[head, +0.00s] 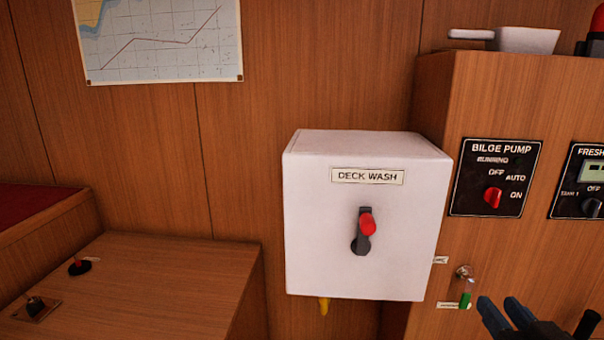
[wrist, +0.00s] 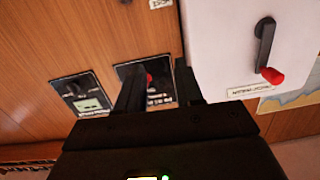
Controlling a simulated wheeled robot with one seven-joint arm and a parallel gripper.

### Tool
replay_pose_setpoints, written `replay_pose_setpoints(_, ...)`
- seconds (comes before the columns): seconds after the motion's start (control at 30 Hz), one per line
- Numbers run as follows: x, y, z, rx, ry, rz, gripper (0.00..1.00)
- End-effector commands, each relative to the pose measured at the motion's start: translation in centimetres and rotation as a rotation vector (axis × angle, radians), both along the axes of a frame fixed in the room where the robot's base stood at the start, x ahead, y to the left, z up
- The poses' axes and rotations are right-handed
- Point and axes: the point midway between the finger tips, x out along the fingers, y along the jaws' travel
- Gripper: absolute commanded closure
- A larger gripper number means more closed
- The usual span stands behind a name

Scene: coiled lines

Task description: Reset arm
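My gripper (head: 499,309) shows at the bottom right of the head view, in front of the wooden cabinet and to the right of the white box. In the wrist view its two dark fingers (wrist: 158,82) stand apart with nothing between them, so it is open and empty. The white DECK WASH box (head: 365,275) has a dark lever with a red knob (head: 367,224), pointing up in the head view. The wrist view, turned upside down, shows the box (wrist: 215,45) and lever (wrist: 265,45) to the right of the fingers. The fingers touch nothing that I can see.
The cabinet carries a BILGE PUMP panel (head: 496,178) with a red knob and a partly cut-off FRESH panel (head: 580,180). A green-tagged item (head: 465,298) hangs below. A white scoop-like container (head: 525,40) sits on top. A wooden counter (head: 150,275) with small controls is at left.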

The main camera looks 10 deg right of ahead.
Motion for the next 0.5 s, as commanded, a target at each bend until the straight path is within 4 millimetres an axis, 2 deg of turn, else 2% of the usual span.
replay_pose_setpoints(0.03,-1.6,1.4,-1.3,0.009,0.018,0.009,0.64)
replay_pose_setpoints(0.2,-6.7,5.1,-4.2,0.022,0.052,0.033,0.64)
replay_pose_setpoints(0.33,-10.9,7.6,-5.6,0.023,0.079,0.057,0.64)
replay_pose_setpoints(0.5,-16.6,10.3,-6.4,0.020,0.114,0.097,0.64)
